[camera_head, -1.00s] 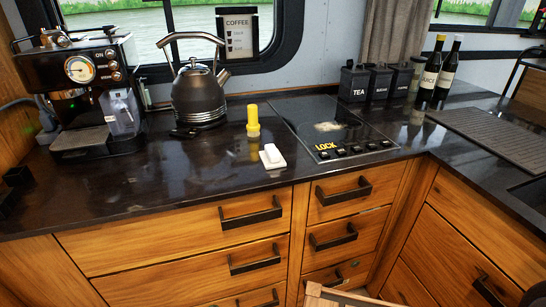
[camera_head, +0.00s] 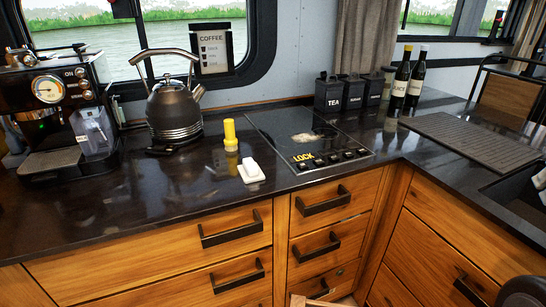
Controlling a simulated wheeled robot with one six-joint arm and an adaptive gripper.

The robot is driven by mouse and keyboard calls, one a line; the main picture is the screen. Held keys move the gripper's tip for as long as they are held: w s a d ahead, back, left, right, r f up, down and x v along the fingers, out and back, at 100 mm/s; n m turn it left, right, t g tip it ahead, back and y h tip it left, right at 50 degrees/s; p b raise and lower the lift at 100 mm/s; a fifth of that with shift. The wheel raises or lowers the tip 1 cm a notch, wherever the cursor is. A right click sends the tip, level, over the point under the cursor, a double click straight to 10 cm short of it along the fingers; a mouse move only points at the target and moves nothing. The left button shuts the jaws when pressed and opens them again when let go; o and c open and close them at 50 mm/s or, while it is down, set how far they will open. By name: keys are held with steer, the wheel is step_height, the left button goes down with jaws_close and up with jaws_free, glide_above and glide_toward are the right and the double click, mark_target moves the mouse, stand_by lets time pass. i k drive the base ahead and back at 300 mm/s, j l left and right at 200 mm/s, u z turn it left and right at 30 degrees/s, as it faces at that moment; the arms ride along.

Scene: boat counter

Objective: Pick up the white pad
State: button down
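The white pad (camera_head: 251,171) is a small block lying on the dark glossy counter (camera_head: 150,195), near its front edge. A thicker or raised part shows on its top. It lies just in front of a yellow upright object (camera_head: 230,133) and left of the black cooktop (camera_head: 310,140). Nothing touches or covers the pad. My gripper cannot be made out in the view. A dark rounded shape is cut off at the lower right corner, and I cannot tell what it is.
A kettle (camera_head: 174,110) and a coffee machine (camera_head: 60,110) stand to the left. Black canisters (camera_head: 329,93) and two bottles (camera_head: 416,78) stand at the back right, near a ridged mat (camera_head: 470,139). Drawers with protruding handles (camera_head: 230,229) are below. Counter left of the pad is clear.

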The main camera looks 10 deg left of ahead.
mark_target(250, 172)
steer(key=j+u, duration=0.15)
steer(key=j, duration=0.55)
steer(key=i+j+u, duration=0.1)
steer(key=j, duration=0.55)
steer(key=j+u, duration=0.15)
steer(key=j, duration=0.5)
steer(key=i, duration=0.05)
